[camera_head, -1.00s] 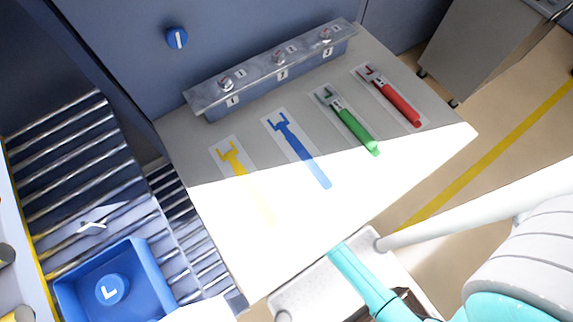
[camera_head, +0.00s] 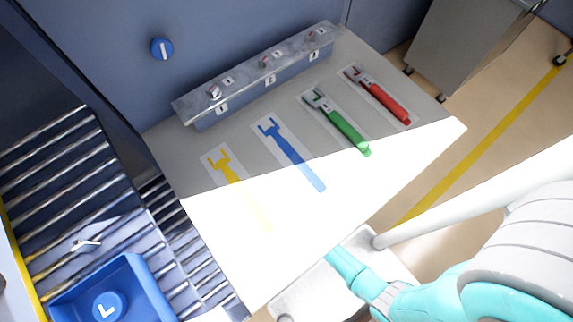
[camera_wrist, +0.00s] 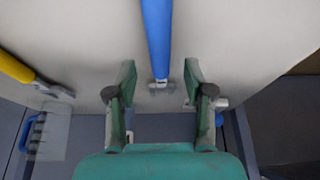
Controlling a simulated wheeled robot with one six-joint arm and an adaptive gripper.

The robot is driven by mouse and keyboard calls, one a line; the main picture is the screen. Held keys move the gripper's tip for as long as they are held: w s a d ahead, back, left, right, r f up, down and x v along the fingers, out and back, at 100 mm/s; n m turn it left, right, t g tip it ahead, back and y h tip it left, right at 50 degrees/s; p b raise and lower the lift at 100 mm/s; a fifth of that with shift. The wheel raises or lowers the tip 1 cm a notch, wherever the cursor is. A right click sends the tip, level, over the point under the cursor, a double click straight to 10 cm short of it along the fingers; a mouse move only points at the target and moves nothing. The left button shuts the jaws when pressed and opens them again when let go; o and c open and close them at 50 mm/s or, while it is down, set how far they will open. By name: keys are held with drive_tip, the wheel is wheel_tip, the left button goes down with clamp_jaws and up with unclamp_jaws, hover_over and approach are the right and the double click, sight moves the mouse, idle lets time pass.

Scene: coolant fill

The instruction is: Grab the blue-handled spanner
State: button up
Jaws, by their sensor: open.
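In the wrist view the blue-handled spanner (camera_wrist: 157,35) runs down from the top edge, with its short metal end (camera_wrist: 159,84) low between my fingers. My gripper (camera_wrist: 159,82) is open, one finger on each side of the spanner and apart from it. In the head view a flat blue spanner shape (camera_head: 290,155) lies on a pale strip on the table, with no raised handle that I can make out. My gripper's fingers do not show clearly there.
The table (camera_head: 215,230) also bears a yellow spanner shape (camera_head: 227,172), a green spanner (camera_head: 343,128) and a red spanner (camera_head: 384,97). A metal rail block (camera_head: 250,80) stands behind them. A yellow-handled tool (camera_wrist: 16,67) lies left in the wrist view. A blue bin (camera_head: 140,275) sits lower left.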

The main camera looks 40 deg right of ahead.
drive_tip(key=shift+x, duration=1.2)
drive_tip(key=shift+f, duration=0.15)
drive_tip(key=shift+s, duration=0.1)
clamp_jaws()
